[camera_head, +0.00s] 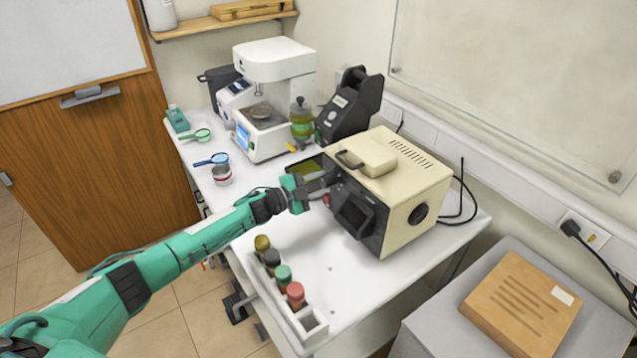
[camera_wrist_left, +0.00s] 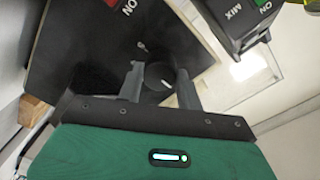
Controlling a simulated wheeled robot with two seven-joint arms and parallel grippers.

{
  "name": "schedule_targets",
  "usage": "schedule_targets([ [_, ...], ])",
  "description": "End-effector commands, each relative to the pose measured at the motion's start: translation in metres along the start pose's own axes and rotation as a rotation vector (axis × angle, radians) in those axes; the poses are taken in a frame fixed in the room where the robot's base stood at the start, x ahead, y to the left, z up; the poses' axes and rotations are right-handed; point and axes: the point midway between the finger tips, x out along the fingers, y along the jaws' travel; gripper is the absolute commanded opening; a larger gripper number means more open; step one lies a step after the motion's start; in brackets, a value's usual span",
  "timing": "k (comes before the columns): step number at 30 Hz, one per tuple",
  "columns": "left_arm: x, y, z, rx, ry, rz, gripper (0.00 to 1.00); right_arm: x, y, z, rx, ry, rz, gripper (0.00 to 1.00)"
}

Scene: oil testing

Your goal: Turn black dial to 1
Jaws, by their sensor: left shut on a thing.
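The black dial (camera_wrist_left: 158,78) is a round knob with a light pointer mark, seen in the left wrist view on a dark panel (camera_wrist_left: 85,55). My left gripper (camera_wrist_left: 160,84) has one finger on each side of the dial and is shut on it. In the head view, my left gripper (camera_head: 328,184) is at the front face of the cream machine (camera_head: 405,185), and hides the dial there. The number that the pointer faces cannot be read. My right gripper is not in view.
A white rack (camera_head: 308,322) with several capped bottles stands at the table's front left. A white tester (camera_head: 273,62) and a black device (camera_head: 350,105) stand behind. A black box marked MIX (camera_wrist_left: 232,22) is close to the gripper.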

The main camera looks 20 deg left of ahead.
Motion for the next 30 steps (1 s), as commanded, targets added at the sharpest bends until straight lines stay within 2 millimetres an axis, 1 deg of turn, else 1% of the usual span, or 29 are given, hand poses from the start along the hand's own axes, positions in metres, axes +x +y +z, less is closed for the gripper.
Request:
schedule_targets([
  [15,-0.0006,0.0013,0.0013,-0.019,-0.002,0.001,0.13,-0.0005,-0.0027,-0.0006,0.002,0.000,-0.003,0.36],
  [16,-0.0006,0.0013,0.0012,-0.019,-0.002,0.001,0.42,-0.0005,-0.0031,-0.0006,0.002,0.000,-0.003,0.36],
  [18,-0.0006,0.0012,0.0011,-0.019,-0.002,0.001,0.56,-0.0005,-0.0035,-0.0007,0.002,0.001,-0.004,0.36],
  [19,-0.0006,0.0011,0.0011,-0.019,-0.001,0.001,0.58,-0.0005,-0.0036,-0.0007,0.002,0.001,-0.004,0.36],
  [26,-0.0003,0.0006,0.0005,-0.018,0.000,0.001,0.58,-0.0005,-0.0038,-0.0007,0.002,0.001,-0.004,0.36],
  [30,-0.0053,0.0014,0.0013,-0.017,0.000,0.000,0.58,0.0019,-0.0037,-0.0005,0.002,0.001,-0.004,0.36],
])
